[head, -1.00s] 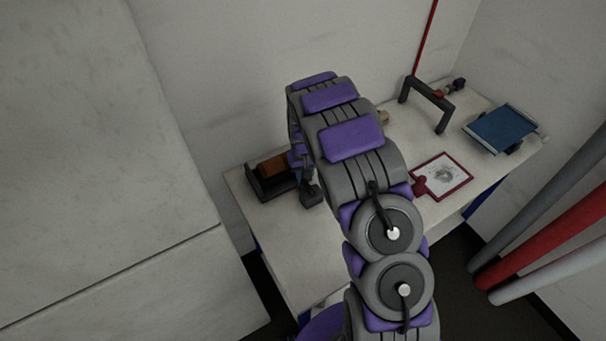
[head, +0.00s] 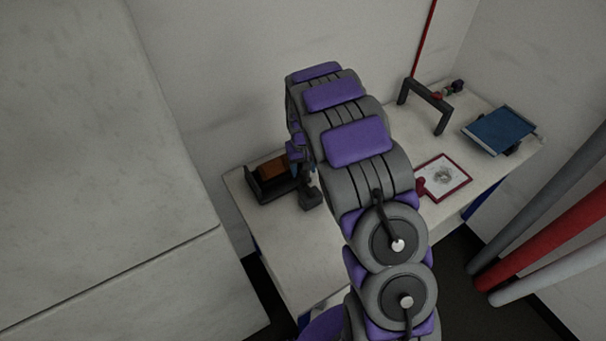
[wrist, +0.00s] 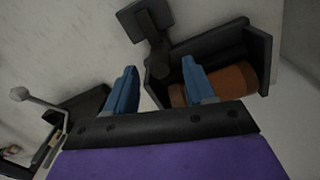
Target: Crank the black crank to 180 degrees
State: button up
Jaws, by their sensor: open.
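The black crank (head: 310,195) is at the right end of a dark holder (head: 262,190) with a brown cylinder (head: 272,168), on the left of the bench. In the wrist view the crank (wrist: 153,38) shows a square black end at the upper left and an arm running down to a round hub beside the holder (wrist: 262,62) and the orange-brown cylinder (wrist: 236,78). My gripper (wrist: 160,88) is open, with its blue fingers apart and the hub appearing in the gap between them. I cannot tell whether they touch it. In the head view my arm partly hides the gripper.
The white bench (head: 290,250) also holds a red-framed picture (head: 443,177), a dark arch (head: 428,100) and a blue tray (head: 502,130) to the right. A wall stands close behind. Red and grey pipes (head: 545,240) run at the right. The bench front left is clear.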

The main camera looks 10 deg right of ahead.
notch_tip(320, 180, up, 12)
jog(key=shift+r, duration=0.25)
dwell(0.3)
